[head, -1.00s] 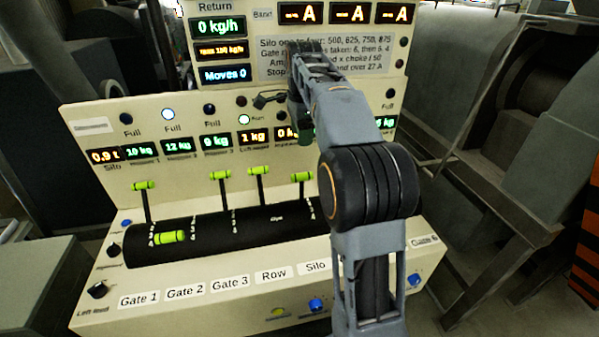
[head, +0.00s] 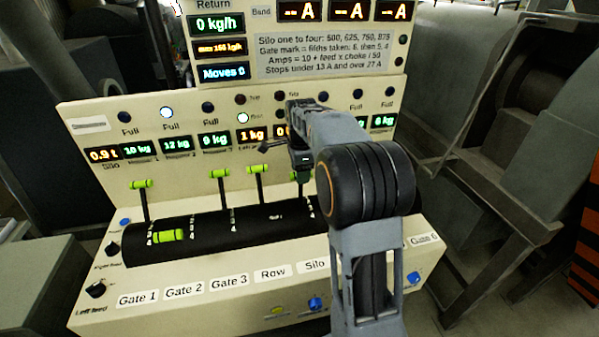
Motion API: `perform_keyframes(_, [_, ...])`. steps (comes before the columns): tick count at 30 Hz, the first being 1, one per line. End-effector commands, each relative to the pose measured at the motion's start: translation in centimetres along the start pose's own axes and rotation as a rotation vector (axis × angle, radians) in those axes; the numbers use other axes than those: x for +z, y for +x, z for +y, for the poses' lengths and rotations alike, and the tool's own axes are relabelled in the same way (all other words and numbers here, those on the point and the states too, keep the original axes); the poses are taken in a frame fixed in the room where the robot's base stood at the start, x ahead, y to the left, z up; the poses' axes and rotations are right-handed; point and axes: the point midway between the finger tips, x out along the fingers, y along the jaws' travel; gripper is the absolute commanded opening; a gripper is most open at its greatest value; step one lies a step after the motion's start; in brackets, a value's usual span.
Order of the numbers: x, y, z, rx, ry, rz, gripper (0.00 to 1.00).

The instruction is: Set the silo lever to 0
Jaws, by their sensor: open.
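The silo lever (head: 300,189) is the fifth in the row, above the "Silo" label (head: 314,265). Only part of its dark stem shows. My gripper (head: 301,170) hangs pointing down over its top and hides its yellow-green handle. I cannot tell whether the fingers touch the handle. The gripper is open.
Green-handled levers for Gate 1 (head: 142,184), Gate 3 (head: 219,174) and Row (head: 258,170) stand up close by on the left. The Gate 2 lever (head: 167,236) is swung low. The display panel (head: 190,165) rises just behind. My arm hides the levers to the right.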

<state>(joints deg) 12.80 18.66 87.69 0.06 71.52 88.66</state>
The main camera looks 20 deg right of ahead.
Motion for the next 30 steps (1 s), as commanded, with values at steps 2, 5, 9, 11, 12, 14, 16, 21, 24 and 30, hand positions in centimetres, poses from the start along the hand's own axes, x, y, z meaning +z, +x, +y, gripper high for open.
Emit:
perform_keyframes(2, [0.00, 0.31, 0.02, 0.001, 0.000, 0.000, 0.51])
perform_keyframes(5, [0.00, 0.48, 0.02, 0.000, 0.000, 0.000, 0.51])
perform_keyframes(9, [0.01, 0.51, 0.01, 0.000, 0.000, 0.000, 0.51])
perform_keyframes(11, [0.01, 0.51, 0.01, 0.000, -0.001, 0.000, 0.51])
perform_keyframes(12, [0.02, 0.50, 0.01, 0.000, -0.001, 0.000, 0.50])
perform_keyframes(14, [0.02, 0.50, 0.01, 0.000, -0.001, 0.000, 0.44])
perform_keyframes(16, [0.03, 0.50, 0.01, 0.000, -0.001, 0.000, 0.38])
perform_keyframes(21, [0.03, 0.49, 0.01, 0.000, -0.001, 0.000, 0.21])
perform_keyframes(24, [0.03, 0.48, 0.01, 0.000, -0.001, 0.000, 0.12])
perform_keyframes(30, [0.02, 0.48, 0.00, 0.000, -0.001, 0.000, 0.00])
